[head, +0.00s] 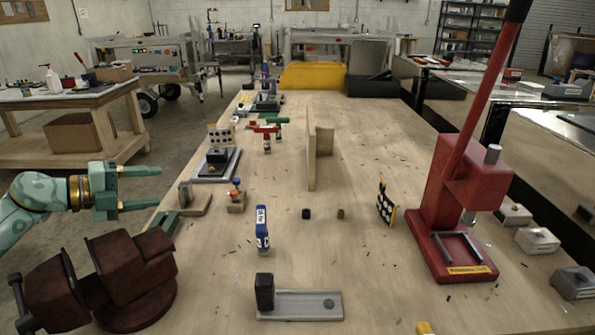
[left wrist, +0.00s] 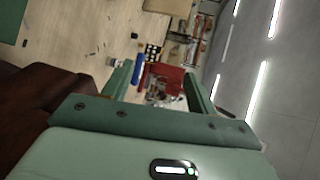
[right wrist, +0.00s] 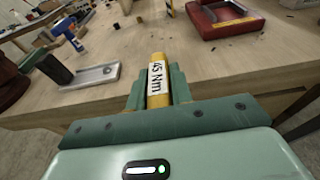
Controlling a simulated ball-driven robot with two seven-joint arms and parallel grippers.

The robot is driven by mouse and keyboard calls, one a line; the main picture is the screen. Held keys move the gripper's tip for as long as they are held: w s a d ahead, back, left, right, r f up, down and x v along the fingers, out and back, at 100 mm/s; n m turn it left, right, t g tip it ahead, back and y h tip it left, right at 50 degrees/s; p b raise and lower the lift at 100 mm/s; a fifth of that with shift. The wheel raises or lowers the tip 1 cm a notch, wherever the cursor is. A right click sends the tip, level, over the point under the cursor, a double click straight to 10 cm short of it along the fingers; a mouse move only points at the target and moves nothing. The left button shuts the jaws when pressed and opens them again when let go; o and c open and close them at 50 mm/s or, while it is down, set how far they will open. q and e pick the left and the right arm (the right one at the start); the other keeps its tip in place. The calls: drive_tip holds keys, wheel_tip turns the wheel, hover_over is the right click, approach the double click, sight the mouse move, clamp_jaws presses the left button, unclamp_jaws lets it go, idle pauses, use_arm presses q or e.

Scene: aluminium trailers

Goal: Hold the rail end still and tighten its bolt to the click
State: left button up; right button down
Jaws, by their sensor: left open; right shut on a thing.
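A short grey metal rail (head: 298,310) lies on the bench at the front middle, with a dark upright block (head: 265,292) at its left end and a round spot, perhaps the bolt, near its right end. The rail also shows in the right wrist view (right wrist: 98,78). My right gripper (right wrist: 159,78) is shut on a yellow bar, seemingly a tool handle (right wrist: 158,61), with a white "Nm" label. A yellow tip (head: 424,328) shows at the head view's bottom edge; the right gripper is outside that view. My left gripper (head: 156,188) is open and empty, above the bench's left edge, apart from the rail.
A dark red vise (head: 130,270) stands front left, below my left gripper. A red lever press (head: 455,215) stands at the right. The bench around the rail is mostly clear.

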use_arm(q)
drive_tip(key=s+d+m+g, duration=0.25)
drive_tip(key=d+g, duration=0.25)
drive_tip(key=d, duration=0.6)
drive_tip(key=m+g+y, duration=0.4)
drive_tip(key=g+y, duration=0.1)
drive_tip(key=y, duration=0.5)
hover_over(264, 278)
drive_tip(key=f, duration=0.3)
drive_tip(key=shift+w+d, duration=0.3)
drive_tip(key=shift+w, duration=0.05)
drive_tip(key=shift+s+t+y, duration=0.3)
drive_tip(key=shift+y, duration=0.1)
drive_tip(key=shift+s+a+y, duration=0.1)
drive_tip(key=shift+a+y, duration=0.1)
drive_tip(key=shift+y, duration=0.3)
drive_tip(key=shift+a+f, duration=0.1)
drive_tip(key=shift+f, duration=0.1)
wheel_tip(264, 278, down, 12)
drive_tip(key=shift+r, duration=0.15)
